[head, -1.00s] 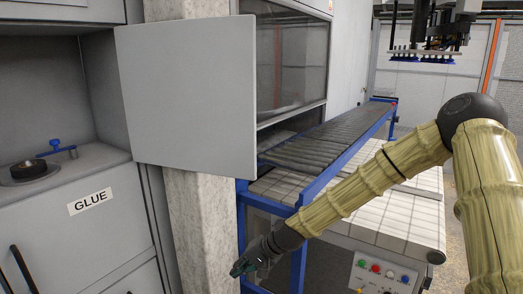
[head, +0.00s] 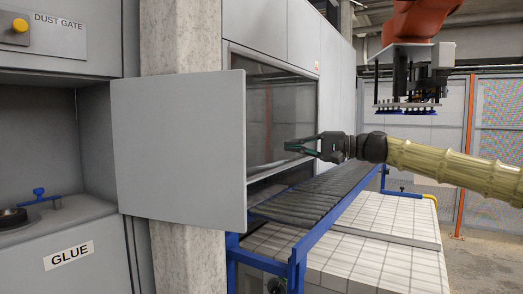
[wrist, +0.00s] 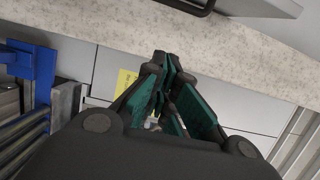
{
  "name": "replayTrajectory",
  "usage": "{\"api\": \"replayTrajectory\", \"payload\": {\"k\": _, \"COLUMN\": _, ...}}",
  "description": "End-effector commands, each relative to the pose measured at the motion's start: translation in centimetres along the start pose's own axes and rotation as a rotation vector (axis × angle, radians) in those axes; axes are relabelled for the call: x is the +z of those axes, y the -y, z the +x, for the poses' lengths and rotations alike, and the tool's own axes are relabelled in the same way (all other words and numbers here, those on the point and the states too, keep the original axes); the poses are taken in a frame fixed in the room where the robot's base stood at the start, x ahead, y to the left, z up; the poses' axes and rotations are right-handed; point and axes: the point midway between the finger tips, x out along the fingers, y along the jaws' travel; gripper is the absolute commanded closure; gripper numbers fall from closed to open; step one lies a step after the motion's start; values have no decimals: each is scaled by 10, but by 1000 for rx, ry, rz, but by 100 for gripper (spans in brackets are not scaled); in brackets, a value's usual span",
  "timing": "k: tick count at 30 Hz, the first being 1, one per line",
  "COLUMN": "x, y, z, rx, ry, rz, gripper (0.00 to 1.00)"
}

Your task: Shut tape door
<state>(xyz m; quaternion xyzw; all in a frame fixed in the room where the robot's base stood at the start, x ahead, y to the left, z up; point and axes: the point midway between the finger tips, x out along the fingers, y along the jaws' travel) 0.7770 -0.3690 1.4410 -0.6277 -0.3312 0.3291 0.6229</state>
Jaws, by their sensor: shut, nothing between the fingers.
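A flat grey door (head: 180,150) stands open at the left of the head view, in front of a concrete pillar. No lettering shows on it, so I cannot tell from the picture that it is the tape door. To its right is the cabinet opening (head: 285,105), with glass and a dark inside. My gripper (head: 289,146) is shut and empty. In the head view it points left in front of the opening, right of the door's free-looking right edge and apart from it.
A roller conveyor (head: 325,195) on a blue frame runs below the opening, beside a white tiled top (head: 360,245). The concrete pillar (head: 178,45) stands behind the door. A GLUE cabinet (head: 65,262) is at left. Suction tooling (head: 408,85) hangs at upper right.

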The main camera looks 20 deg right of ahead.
Motion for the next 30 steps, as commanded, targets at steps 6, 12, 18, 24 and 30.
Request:
{"api": "replayTrajectory", "payload": {"k": 6, "x": 1, "y": 2, "z": 16, "rx": 2, "ry": 3, "rz": 0, "gripper": 100}}
{"api": "replayTrajectory", "payload": {"k": 12, "x": 1, "y": 2, "z": 40, "rx": 2, "ry": 3, "rz": 0, "gripper": 100}}
{"api": "replayTrajectory", "payload": {"k": 18, "x": 1, "y": 1, "z": 65, "rx": 2, "ry": 3, "rz": 0, "gripper": 100}}
{"api": "replayTrajectory", "payload": {"k": 24, "x": 1, "y": 1, "z": 88, "rx": 1, "ry": 3, "rz": 1, "gripper": 100}}
{"api": "replayTrajectory", "payload": {"k": 30, "x": 12, "y": 3, "z": 102, "rx": 0, "ry": 4, "rz": 0, "gripper": 100}}
